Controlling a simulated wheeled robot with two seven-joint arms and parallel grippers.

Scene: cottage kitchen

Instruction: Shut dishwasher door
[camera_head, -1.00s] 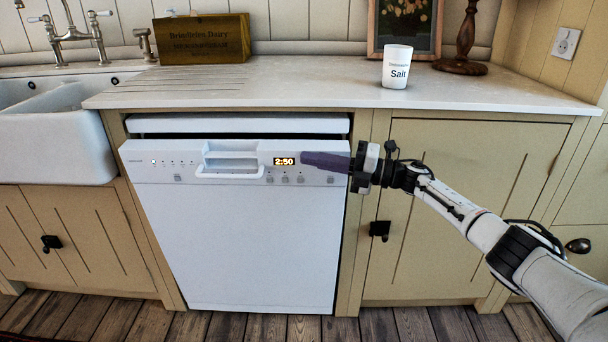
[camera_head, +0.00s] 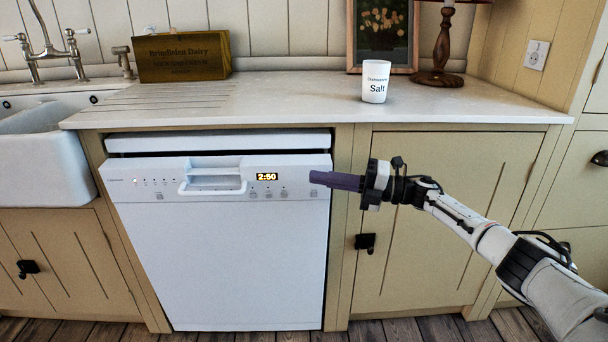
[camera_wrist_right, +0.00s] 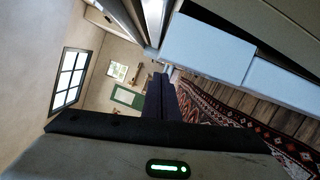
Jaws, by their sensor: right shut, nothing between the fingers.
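The white dishwasher (camera_head: 225,265) stands under the counter. Its door is nearly upright, with the top leaning slightly out. A dark gap shows between the door's control panel (camera_head: 215,178) and the white strip (camera_head: 220,142) above it. The panel has a recessed handle (camera_head: 212,187) and a display (camera_head: 267,177) reading 2:50. My right gripper (camera_head: 312,178) is shut and empty, its purple fingers pointing left across the panel's right end. I cannot tell whether they touch it. The fingers also show in the right wrist view (camera_wrist_right: 160,95). My left gripper is out of view.
A white salt pot (camera_head: 376,84), a picture frame (camera_head: 384,35) and a wooden lamp base (camera_head: 438,55) stand on the counter (camera_head: 300,95). A wooden box (camera_head: 180,58) and the sink (camera_head: 40,160) are at left. A cupboard (camera_head: 445,220) adjoins the dishwasher's right side.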

